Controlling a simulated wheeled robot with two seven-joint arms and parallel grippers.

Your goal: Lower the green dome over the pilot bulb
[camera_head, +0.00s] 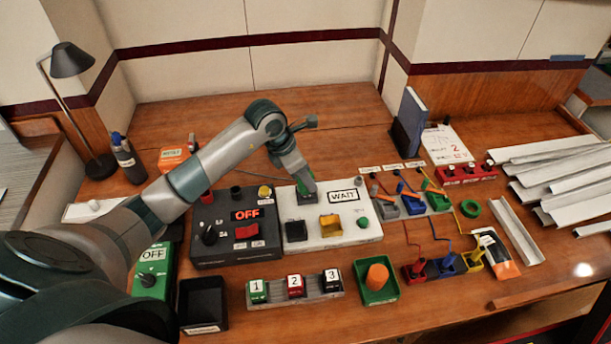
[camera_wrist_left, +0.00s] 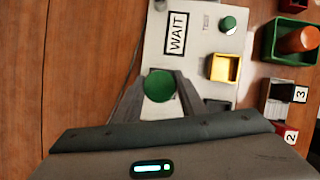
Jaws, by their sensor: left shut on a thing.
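The green dome (camera_wrist_left: 159,86) shows as a round green disc between the two fingers of my left gripper (camera_wrist_left: 160,92) in the wrist view. The gripper is shut on it. In the head view my left gripper (camera_head: 306,192) points down over the upper left part of the white panel (camera_head: 372,238), left of its WAIT sign (camera_head: 343,196). The dome is over the panel; its gap to the surface cannot be told. The pilot bulb is not visible. My right gripper is not in view.
The white panel carries a yellow open box (camera_head: 330,225), a black square (camera_head: 296,230) and a green knob (camera_head: 363,222). A dark OFF box (camera_head: 235,250) stands directly left. Numbered blocks (camera_head: 295,285) and a green tray (camera_head: 391,294) lie in front.

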